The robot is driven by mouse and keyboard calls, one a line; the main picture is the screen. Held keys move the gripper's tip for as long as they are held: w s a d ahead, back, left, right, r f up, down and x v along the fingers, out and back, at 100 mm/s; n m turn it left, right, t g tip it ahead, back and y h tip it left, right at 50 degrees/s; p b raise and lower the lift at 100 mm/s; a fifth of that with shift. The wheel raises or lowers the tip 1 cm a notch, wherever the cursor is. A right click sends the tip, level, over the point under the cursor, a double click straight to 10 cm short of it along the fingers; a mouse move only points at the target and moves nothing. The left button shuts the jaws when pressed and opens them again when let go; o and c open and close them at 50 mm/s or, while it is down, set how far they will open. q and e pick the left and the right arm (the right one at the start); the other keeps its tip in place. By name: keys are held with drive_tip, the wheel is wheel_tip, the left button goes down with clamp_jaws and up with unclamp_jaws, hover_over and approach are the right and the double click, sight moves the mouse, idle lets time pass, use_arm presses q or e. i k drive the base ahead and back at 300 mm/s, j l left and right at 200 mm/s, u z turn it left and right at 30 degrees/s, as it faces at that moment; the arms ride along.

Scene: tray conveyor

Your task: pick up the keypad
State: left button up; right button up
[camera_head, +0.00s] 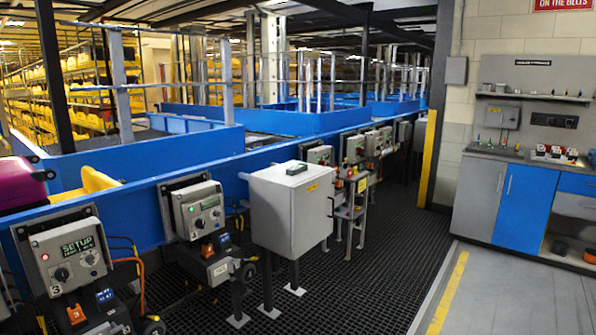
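A small dark flat object with a greenish top (297,169) lies on top of the grey metal cabinet (275,208). It may be the keypad, but it is too small to make out any keys. Neither of my grippers is in view, and nothing touches the object.
Grey control boxes (72,257) (199,210) with knobs and displays stand along the blue conveyor wall (130,212). A magenta item (22,182) is at the left. A workbench (520,205) stands at the right.

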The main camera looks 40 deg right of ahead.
sight(297, 169)
drive_tip(key=i+l+z, duration=0.2)
drive_tip(key=i+l, duration=0.2)
drive_tip(key=i+l+z, duration=0.2)
drive_tip(key=i+l, duration=0.25)
drive_tip(key=i+l+z, duration=0.2)
drive_tip(key=i+l, duration=0.25)
drive_tip(key=i+l+z, duration=0.2)
drive_tip(key=i+l, duration=0.15)
drive_tip(key=i, duration=0.15)
drive_tip(key=i+l+z, duration=0.2)
drive_tip(key=i, duration=0.3)
drive_tip(key=i+l+u, duration=0.1)
drive_tip(key=u, duration=0.6)
drive_tip(key=i+l+u, duration=0.2)
drive_tip(key=l+u, duration=0.2)
drive_tip(key=l, duration=0.15)
drive_tip(key=i+l+u, duration=0.2)
drive_tip(key=l+u, duration=0.2)
drive_tip(key=l, duration=0.8)
